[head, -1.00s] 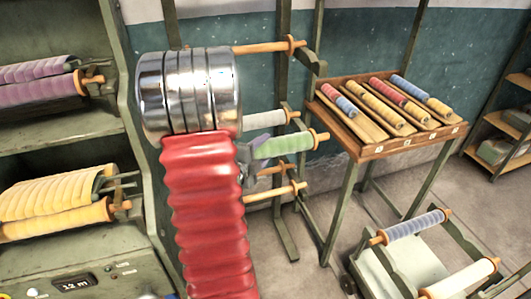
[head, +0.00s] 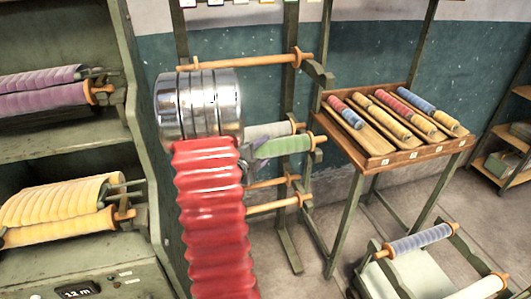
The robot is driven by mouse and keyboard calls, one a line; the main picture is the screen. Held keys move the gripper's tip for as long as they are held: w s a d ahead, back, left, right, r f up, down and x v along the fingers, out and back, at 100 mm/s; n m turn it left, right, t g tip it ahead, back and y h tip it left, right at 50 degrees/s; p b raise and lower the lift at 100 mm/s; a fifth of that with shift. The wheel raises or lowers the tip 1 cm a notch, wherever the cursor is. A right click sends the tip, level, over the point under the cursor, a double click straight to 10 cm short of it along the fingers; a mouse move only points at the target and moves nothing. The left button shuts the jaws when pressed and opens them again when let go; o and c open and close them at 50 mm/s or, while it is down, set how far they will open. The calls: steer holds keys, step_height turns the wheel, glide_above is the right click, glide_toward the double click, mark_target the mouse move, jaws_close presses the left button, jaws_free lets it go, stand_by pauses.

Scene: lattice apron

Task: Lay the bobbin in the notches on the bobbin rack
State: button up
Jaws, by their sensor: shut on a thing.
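The green bobbin (head: 286,145) with orange wooden ends lies nearly level in front of the rack, in the middle of the head view. My gripper (head: 256,152), largely hidden behind my arm, is shut on it near its left part. The bobbin rack (head: 314,71) is a tall green frame with notched arms. A bare orange rod (head: 240,62) lies across its top. A white bobbin (head: 268,131) sits just above and behind the green one. Two more bare rods, an upper one (head: 270,183) and a lower one (head: 275,206), lie below.
A slanted wooden tray table (head: 388,158) with several coloured rolls stands to the right. A low frame with a blue bobbin (head: 420,240) and a cream one (head: 484,288) is at lower right. Shelves (head: 65,131) with purple and yellow rolls are at left.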

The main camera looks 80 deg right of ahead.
steer(key=shift+w+d+f, duration=0.1)
steer(key=shift+w+d, duration=0.35)
steer(key=shift+d, duration=0.35)
steer(key=shift+w+d+f, duration=0.1)
steer(key=shift+w+d, duration=0.35)
steer(key=shift+d, duration=0.35)
steer(key=shift+a, duration=0.1)
steer(key=shift+f, duration=1.9)
stand_by(1.3)
steer(key=o, duration=1.5)
steer(key=shift+f, duration=0.1)
steer(key=shift+a, duration=0.15)
